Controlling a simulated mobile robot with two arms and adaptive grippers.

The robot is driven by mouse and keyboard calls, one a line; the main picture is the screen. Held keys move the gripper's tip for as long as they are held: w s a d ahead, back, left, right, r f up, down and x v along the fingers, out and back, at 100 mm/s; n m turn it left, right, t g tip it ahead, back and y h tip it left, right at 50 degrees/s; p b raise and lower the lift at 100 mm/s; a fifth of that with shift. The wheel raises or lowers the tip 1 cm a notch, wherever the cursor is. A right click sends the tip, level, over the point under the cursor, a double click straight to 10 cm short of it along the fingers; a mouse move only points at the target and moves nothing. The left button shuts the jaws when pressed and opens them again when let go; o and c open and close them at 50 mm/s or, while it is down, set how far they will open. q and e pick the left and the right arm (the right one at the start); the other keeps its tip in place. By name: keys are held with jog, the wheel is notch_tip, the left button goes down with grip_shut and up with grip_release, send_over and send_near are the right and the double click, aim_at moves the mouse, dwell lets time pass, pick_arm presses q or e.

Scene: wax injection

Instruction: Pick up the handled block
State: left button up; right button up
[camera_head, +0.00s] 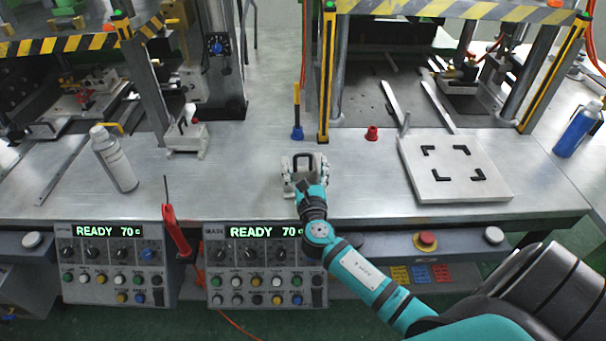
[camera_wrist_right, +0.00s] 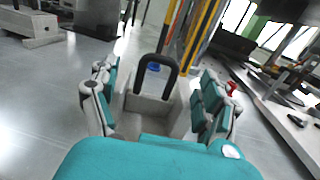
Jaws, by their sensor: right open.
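The handled block is a pale grey block (camera_wrist_right: 150,112) with a black arched handle (camera_wrist_right: 157,76), standing upright on the steel bench. In the head view its dark handle (camera_head: 304,162) shows just beyond my right gripper (camera_head: 304,180). In the right wrist view my right gripper (camera_wrist_right: 156,105) is open, with one finger on each side of the block. The handle stands up between the fingertips. I cannot tell whether the fingers touch the block. Its near lower part is hidden by the gripper's palm. My left gripper is not in view.
A white plate with black corner marks (camera_head: 421,188) lies to the right. A red cap (camera_head: 372,133) and a blue-based tool (camera_head: 297,133) stand behind the block. A yellow-black press post (camera_head: 325,90) rises close behind. A spray can (camera_head: 114,158) stands left; bench between is clear.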

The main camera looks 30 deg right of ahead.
aim_at(303, 156)
jog(key=x, duration=0.5)
jog(key=shift+s, duration=0.1)
jog(key=shift+c, duration=0.2)
jog(key=shift+a, duration=0.1)
grip_shut()
dwell(0.5)
jog(key=shift+r, duration=0.1)
